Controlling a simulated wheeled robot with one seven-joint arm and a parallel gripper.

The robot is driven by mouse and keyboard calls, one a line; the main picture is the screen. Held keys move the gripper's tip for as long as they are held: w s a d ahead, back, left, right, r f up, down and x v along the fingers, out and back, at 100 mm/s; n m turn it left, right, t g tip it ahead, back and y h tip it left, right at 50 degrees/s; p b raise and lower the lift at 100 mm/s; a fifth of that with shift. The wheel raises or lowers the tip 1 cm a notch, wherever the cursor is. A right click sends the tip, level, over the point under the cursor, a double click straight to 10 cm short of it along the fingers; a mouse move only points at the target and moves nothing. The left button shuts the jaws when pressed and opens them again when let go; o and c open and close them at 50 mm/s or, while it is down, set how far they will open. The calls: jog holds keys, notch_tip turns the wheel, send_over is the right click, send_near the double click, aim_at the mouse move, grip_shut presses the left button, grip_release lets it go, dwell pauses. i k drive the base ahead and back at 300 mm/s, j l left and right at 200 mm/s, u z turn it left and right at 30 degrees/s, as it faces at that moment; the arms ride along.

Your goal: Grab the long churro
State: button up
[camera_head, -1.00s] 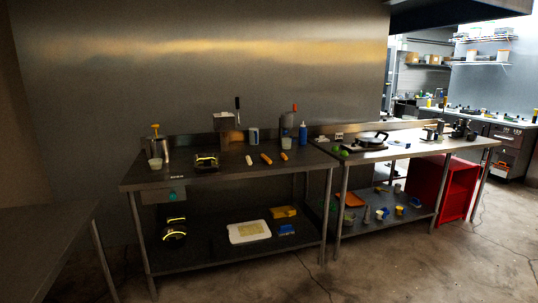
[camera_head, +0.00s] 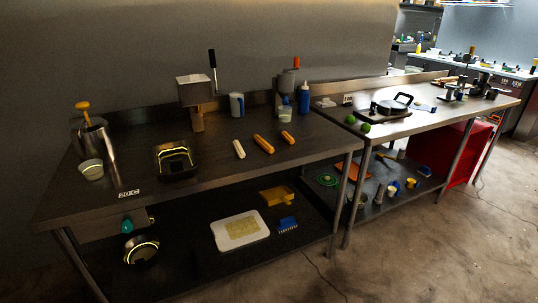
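Three stick-shaped pieces lie apart in a row on the steel table (camera_head: 205,177). The longest-looking is an orange-brown churro (camera_head: 263,144) in the middle. A shorter orange-brown churro (camera_head: 287,137) lies to its right. A pale, cream stick (camera_head: 239,149) lies to its left. All rest flat on the table top, with nothing on them. My gripper is not in view.
A black tray (camera_head: 176,161) and a metal pot (camera_head: 92,139) stand to the left. A churro press (camera_head: 197,92), a mug (camera_head: 237,104) and a blue bottle (camera_head: 304,98) stand behind. Two green limes (camera_head: 364,127) are on the right table. Floor in front is clear.

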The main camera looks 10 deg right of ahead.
aim_at(264, 143)
jog(key=i+j, duration=0.15)
jog(key=i, duration=0.15)
jog(key=i+j, duration=0.1)
jog(key=i, duration=0.15)
jog(key=i+l+u, duration=0.1)
jog(key=u, duration=0.3)
jog(key=l+u, duration=0.1)
jog(key=u, duration=0.3)
jog(key=i+l+u, duration=0.1)
jog(key=u, duration=0.25)
jog(key=l+u, duration=0.45)
jog(key=l, duration=0.75)
jog(key=l+u, duration=0.45)
jog(key=l, duration=0.8)
jog(key=k+l, duration=0.1)
jog(key=l, duration=0.85)
jog(key=k+u, duration=0.05)
